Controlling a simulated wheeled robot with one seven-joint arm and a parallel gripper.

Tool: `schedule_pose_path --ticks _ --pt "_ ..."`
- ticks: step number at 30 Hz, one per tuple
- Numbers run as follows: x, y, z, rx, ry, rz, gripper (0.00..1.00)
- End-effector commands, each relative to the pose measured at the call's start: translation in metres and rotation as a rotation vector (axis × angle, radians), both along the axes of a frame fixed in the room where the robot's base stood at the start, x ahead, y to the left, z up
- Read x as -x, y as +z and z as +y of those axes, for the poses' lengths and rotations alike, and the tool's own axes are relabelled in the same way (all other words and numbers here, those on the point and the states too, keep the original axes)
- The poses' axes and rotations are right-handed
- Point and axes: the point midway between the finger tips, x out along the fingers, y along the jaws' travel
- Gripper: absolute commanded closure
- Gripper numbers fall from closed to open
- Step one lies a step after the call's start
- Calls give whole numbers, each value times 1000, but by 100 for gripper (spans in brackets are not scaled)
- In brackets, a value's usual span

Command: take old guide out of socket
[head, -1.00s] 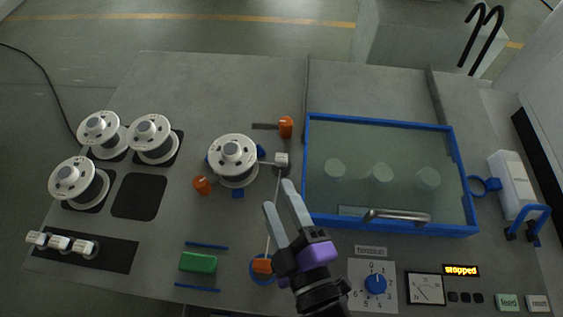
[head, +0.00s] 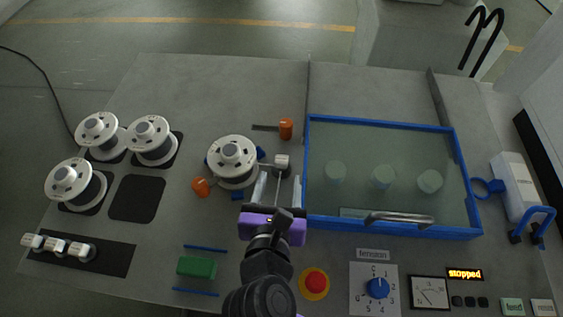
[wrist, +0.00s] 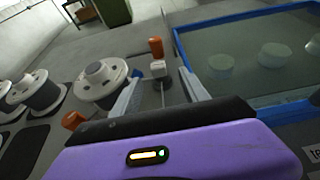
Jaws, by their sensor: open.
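A small white block, which looks like the old guide (head: 281,160), stands on the grey bench between the spool on its left and the blue-framed tank. It also shows in the wrist view (wrist: 158,69), with a thin wire running from it towards me. My gripper (head: 279,178) is open and empty, its two pale fingers pointing at the block from the near side. In the wrist view the fingers (wrist: 160,84) lie left and right of the wire, with the block just beyond, between their tips. The socket under the block is hidden.
The tank (head: 464,180) with its blue frame is close on the right. The mounted spool (head: 232,158) and an orange knob (head: 201,187) are close on the left. Another orange knob (head: 286,128) stands behind the block. Several white pieces (head: 58,245) sit on a black strip.

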Motion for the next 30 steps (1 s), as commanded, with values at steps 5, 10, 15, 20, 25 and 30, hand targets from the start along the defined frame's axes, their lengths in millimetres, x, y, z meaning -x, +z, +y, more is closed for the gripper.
schedule_pose_path --ticks 5,10,15,20,25,30 --pt "-18 -6 -1 4 0 -1 47" --pt "-34 -10 0 3 0 -1 47" --pt "-58 -18 1 2 0 -1 47" --pt "-70 -24 1 1 0 -1 47" --pt "-72 -25 1 0 1 -1 47" --pt "-71 -25 1 0 2 -1 65"
